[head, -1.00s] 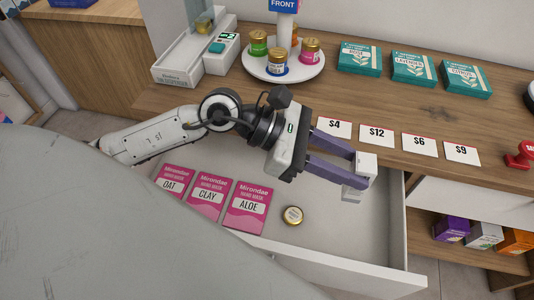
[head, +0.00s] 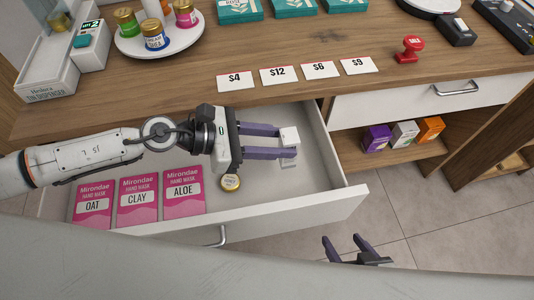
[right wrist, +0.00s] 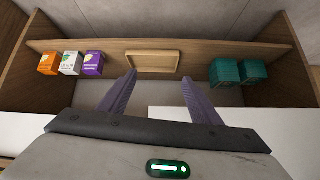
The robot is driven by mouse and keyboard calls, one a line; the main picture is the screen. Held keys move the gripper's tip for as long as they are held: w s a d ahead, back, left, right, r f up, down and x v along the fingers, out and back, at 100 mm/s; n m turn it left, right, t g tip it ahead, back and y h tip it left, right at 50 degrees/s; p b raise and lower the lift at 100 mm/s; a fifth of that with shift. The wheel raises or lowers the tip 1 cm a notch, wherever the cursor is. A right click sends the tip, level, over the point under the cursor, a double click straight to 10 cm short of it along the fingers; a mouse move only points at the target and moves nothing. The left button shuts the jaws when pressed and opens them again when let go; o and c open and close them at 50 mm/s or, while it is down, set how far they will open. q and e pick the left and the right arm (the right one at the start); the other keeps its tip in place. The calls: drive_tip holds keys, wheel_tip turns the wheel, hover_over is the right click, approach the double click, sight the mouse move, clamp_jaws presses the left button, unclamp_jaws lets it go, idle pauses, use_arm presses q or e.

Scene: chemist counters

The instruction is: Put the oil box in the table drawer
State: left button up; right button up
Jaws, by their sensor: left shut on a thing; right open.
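The table drawer (head: 330,203) is pulled open below the wooden counter. My left gripper (head: 290,142) is over the right part of the drawer, its purple fingers shut on a small white box (head: 289,135). No label shows on this box, so I cannot tell whether it is the oil box. Its height above the drawer floor is hard to judge. My right gripper (head: 345,248) is open and empty, in front of the drawer and to its right. In the right wrist view its two fingers (right wrist: 160,95) stand apart with nothing between them.
Price cards (head: 279,75) line the counter edge. Purple, white (head: 404,134) and orange boxes stand on a lower shelf. The drawer's right end is bare.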

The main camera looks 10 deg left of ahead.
use_arm(q)
wheel_tip(320, 180, down, 7)
drive_tip(key=shift+b, duration=1)
drive_tip(key=shift+f, duration=0.1)
drive_tip(key=shift+f, duration=0.15)
drive_tip(key=o, duration=1)
drive_tip(key=shift+o, duration=0.2)
